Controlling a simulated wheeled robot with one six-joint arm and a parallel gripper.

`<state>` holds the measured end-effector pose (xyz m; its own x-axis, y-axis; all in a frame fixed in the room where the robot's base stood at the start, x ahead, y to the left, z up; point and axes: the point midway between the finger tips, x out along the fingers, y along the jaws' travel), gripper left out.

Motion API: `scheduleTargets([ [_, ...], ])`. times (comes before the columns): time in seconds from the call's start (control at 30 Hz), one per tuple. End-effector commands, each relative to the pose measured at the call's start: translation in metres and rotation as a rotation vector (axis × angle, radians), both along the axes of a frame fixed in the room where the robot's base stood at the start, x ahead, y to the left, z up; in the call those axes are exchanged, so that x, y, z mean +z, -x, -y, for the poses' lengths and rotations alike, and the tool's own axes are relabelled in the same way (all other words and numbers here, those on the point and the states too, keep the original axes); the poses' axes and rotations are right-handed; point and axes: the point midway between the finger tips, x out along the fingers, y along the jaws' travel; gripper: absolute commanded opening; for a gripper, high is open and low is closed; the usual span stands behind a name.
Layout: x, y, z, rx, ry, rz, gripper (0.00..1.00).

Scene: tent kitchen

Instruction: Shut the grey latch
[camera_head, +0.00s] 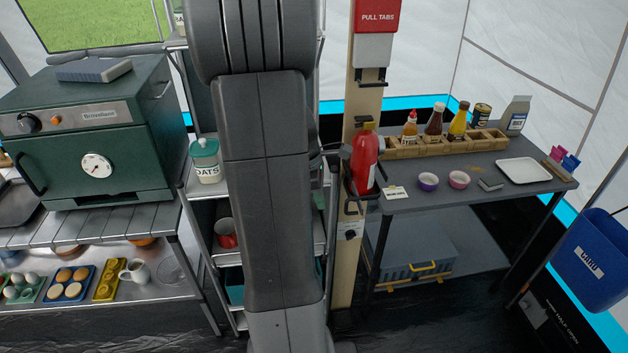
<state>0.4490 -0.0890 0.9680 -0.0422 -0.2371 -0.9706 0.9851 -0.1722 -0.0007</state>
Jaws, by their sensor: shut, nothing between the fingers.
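A dark grey curved piece (332,153) sticks out to the left of the red fire extinguisher (363,163) on the wooden post (345,262). It may be the grey latch of the extinguisher's holder, but it is too small and too close to my arm to tell whether it is open or shut. The extinguisher stands upright in a dark bracket on the post. My grey arm fills the middle of the head view and covers what lies behind it. My gripper does not show.
A dark table (450,195) at right holds bottles in a wooden rack (435,147), small bowls and a white tray (523,171). A grey-blue box (412,263) sits below. A green oven (95,135) stands left. A blue bin (596,262) hangs far right.

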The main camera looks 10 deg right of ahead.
Motion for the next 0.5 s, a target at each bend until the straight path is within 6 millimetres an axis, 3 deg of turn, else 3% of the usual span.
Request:
scheduleTargets([
  [0.2,-0.002,0.005,0.029,-0.005,-0.001,0.0,0.0],
  [0.5,-0.003,0.007,0.04,-0.001,-0.001,0.001,0.0],
])
